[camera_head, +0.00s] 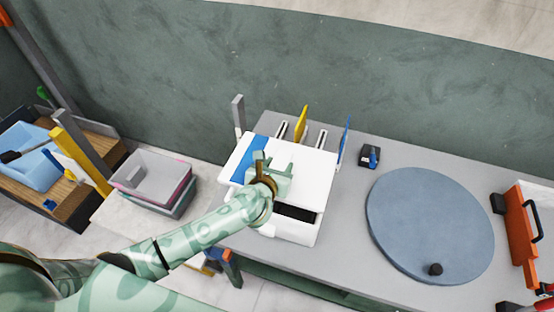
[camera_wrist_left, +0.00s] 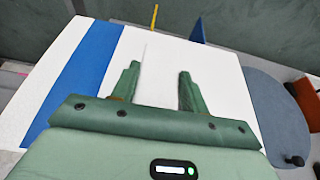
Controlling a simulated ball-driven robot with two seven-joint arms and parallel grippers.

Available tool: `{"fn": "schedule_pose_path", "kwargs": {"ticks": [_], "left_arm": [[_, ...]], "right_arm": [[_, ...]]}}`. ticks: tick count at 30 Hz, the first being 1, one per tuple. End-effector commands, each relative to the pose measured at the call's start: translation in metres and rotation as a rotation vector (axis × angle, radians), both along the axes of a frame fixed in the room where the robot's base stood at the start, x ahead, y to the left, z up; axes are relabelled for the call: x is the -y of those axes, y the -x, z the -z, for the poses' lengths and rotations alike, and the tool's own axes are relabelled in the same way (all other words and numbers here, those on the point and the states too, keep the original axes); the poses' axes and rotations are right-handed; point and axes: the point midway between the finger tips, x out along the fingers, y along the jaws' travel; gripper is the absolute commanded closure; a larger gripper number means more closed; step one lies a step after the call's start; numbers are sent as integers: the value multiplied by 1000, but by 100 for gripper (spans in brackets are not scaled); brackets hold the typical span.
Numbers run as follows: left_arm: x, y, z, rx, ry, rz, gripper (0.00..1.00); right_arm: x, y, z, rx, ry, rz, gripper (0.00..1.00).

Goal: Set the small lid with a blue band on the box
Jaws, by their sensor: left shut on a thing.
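The small lid is a white slab with a blue band (camera_head: 309,165) across its left part. It also fills much of the left wrist view (camera_wrist_left: 215,85), with the band at its left. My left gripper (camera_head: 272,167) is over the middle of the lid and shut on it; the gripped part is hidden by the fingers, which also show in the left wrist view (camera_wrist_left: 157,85). The white box (camera_head: 290,232) is under the lid, with a dark gap at its front right. Whether the lid touches the box I cannot tell. My right gripper is not in view.
A grey table (camera_head: 350,250) carries the box. A large blue-grey disc (camera_head: 425,220) with a black knob lies to the right. A small black and blue block (camera_head: 370,156) and upright yellow (camera_head: 301,124) and blue (camera_head: 344,141) plates stand behind. Grey bins (camera_head: 150,178) are at left.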

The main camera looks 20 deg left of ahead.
Motion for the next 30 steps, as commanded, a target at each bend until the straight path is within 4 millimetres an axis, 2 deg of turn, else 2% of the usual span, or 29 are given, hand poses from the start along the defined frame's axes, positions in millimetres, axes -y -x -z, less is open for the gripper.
{"fn": "schedule_pose_path", "kwargs": {"ticks": [11, 30], "left_arm": [[-1, 4, 1, -3, 0, -1, 77], [-1, 3, 59, -3, 0, -1, 77]], "right_arm": [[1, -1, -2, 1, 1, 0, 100], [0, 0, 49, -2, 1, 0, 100]]}}
